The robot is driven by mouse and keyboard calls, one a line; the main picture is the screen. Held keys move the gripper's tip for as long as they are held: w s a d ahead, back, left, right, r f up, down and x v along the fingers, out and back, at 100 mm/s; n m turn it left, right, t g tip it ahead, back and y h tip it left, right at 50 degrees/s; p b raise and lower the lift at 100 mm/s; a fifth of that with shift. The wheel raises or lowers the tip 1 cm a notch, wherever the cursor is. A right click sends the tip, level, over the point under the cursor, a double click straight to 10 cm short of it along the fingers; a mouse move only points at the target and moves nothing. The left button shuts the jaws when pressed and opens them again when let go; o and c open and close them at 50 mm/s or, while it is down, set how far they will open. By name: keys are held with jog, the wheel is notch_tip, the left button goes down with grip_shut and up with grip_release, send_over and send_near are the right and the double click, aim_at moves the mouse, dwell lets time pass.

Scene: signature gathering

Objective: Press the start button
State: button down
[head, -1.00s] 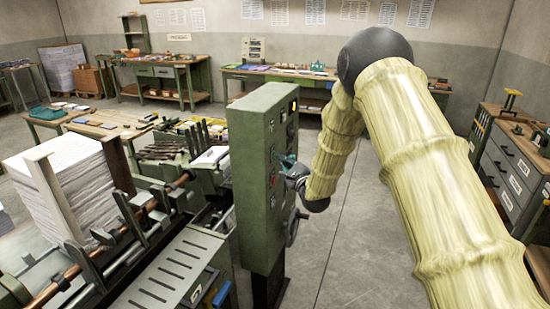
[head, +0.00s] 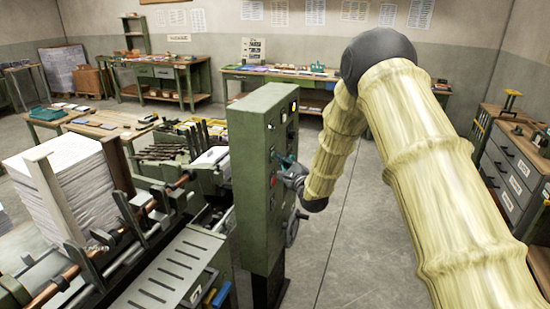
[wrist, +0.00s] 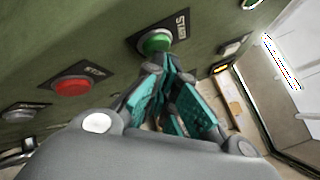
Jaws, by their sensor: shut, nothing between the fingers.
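The green start button (wrist: 156,42), under a "START" label, is on the green control panel in the wrist view. The red stop button (wrist: 72,86), with a "STOP" label, is to its left. My gripper (wrist: 160,62) is shut and empty, its teal fingertips at the lower edge of the start button. Whether they touch it I cannot tell. In the head view my gripper (head: 285,160) is at the face of the upright green control cabinet (head: 252,165), with its fingers partly hidden.
A machine with a tall paper stack (head: 75,185) stands to the left. Drawers (head: 512,172) stand at the right. The floor (head: 365,250) right of the cabinet is partly clear.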

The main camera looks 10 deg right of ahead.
jog(key=shift+w+a, duration=0.15)
jog(key=shift+a, duration=0.1)
dwell(0.4)
jog(key=shift+d, duration=0.2)
jog(key=shift+s+d, duration=0.5)
jog(key=shift+d, duration=0.05)
jog(key=s+d, duration=0.2)
jog(key=d, duration=0.2)
jog(key=shift+s+d, duration=0.1)
jog(key=shift+s, duration=0.3)
dwell(0.7)
